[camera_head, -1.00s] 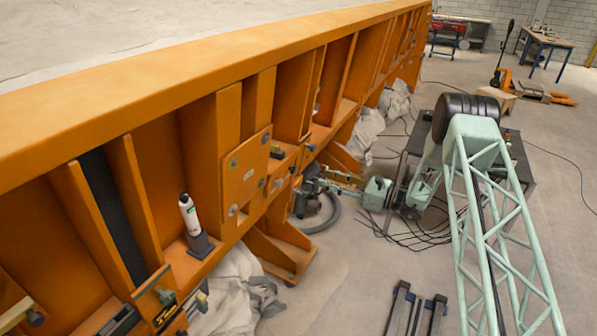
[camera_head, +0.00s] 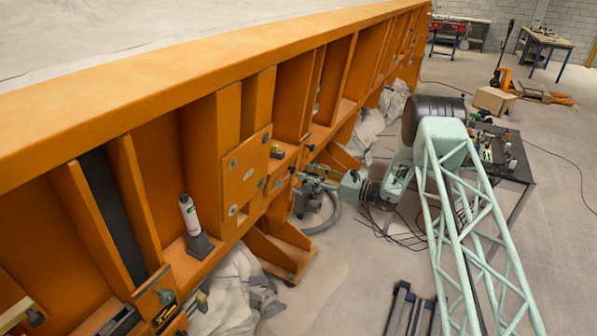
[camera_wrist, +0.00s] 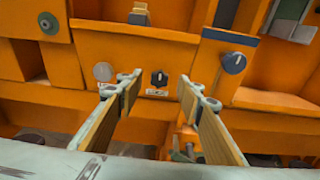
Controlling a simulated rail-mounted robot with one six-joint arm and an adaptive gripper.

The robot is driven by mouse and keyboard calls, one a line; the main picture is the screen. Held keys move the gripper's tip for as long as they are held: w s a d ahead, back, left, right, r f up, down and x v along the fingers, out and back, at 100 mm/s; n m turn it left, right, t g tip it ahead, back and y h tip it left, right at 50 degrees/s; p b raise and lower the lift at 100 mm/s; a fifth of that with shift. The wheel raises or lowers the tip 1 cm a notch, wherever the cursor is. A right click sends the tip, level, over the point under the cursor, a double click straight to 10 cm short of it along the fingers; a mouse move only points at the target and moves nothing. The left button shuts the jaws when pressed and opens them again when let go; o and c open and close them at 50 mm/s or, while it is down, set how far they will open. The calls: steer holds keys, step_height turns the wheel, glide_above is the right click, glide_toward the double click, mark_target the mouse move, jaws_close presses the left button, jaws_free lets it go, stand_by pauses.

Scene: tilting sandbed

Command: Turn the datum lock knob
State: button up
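In the wrist view a small black knob (camera_wrist: 159,79) with a pale pointer mark sits on the orange face, above a small label too small to read. It shows between the fingers of my gripper (camera_wrist: 158,86), which is open and empty, its pads apart on either side of the knob in the picture. I cannot tell how far the fingertips are from it. A larger dark knob (camera_wrist: 233,63) is to the right. In the head view my gripper (camera_head: 312,180) is close to the orange sandbed frame (camera_head: 205,60); the small knob cannot be made out there.
A grey round disc (camera_wrist: 103,71) is left of the small knob. A yellow-and-dark block (camera_wrist: 139,14) sits above. Orange ribs and ledges surround the spot. A white bottle (camera_head: 189,214) stands on a ledge. A dark table (camera_head: 510,165) with small items stands behind my arm.

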mark_target(295, 169)
steer(key=shift+x, duration=2.15)
steer(key=shift+a, duration=0.1)
steer(key=c, duration=0.8)
